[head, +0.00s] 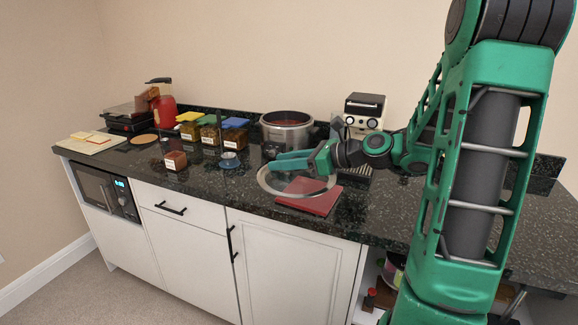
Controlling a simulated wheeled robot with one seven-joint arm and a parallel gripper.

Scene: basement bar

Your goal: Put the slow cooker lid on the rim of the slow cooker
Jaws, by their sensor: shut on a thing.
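The slow cooker (287,135) is a round silver pot standing open at the back of the dark counter, with reddish contents showing inside its rim. The slow cooker lid (268,184) is a clear glass disc with a pale rim, in front of the cooker. My gripper (276,164) reaches in from the right and is shut on the lid near its top. The gripper fingers hide the lid's knob. The lid overlaps the red board in the picture; I cannot tell whether it touches it.
A red board (322,202) lies by the counter's front edge. Several labelled jars with coloured lids (209,133) stand left of the cooker. A small brown box (175,161) and a blue-grey round item (229,160) sit in front. A coffee machine (363,112) stands right of the cooker.

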